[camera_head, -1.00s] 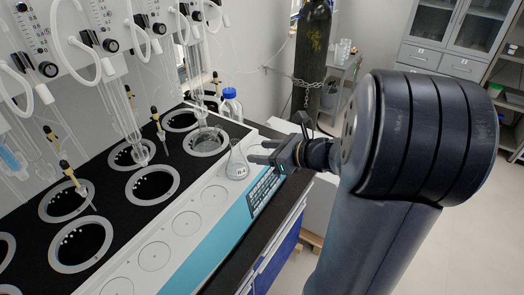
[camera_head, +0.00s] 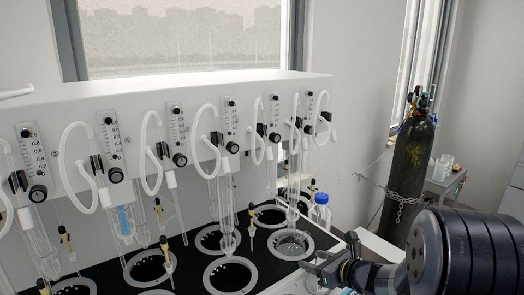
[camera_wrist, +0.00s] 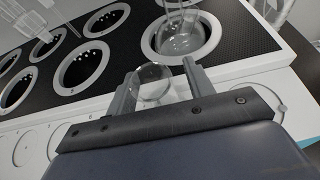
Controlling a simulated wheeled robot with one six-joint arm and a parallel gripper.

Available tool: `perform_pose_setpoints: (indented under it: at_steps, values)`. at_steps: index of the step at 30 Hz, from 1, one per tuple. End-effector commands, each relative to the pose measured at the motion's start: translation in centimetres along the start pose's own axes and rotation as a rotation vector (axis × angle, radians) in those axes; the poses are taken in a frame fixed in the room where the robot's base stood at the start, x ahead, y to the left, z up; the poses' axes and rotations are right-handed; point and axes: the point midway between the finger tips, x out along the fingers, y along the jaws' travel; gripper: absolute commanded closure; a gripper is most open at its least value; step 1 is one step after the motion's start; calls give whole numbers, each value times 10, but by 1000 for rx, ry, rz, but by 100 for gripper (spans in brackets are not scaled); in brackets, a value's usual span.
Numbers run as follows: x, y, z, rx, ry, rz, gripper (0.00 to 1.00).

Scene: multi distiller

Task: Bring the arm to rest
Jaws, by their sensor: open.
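My gripper (camera_wrist: 160,68) is open in the wrist view, with one finger on each side of a clear glass flask (camera_wrist: 152,84). The flask stands at the front edge of the distiller; whether a finger touches it cannot be told. In the head view my gripper (camera_head: 308,264) is low at the right end of the distiller (camera_head: 205,92), and the flask is mostly cut off or hidden there. My arm reaches in from the lower right corner.
Glass tubes and white hoses hang above several round wells (camera_head: 230,274). A glass vessel (camera_wrist: 182,36) sits in the well just beyond my fingers. A blue-capped bottle (camera_head: 320,212) stands behind. A dark gas cylinder (camera_head: 408,180) is chained at the right.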

Motion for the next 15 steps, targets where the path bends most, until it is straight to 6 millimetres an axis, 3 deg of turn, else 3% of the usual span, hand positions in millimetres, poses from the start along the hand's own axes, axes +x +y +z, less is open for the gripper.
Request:
perform_pose_setpoints:
  at_steps: [4, 15]
  values:
    - [-6, -1, 15, -3, -4, -1, 50]
    - [-8, 0, 17, -1, -3, -1, 50]
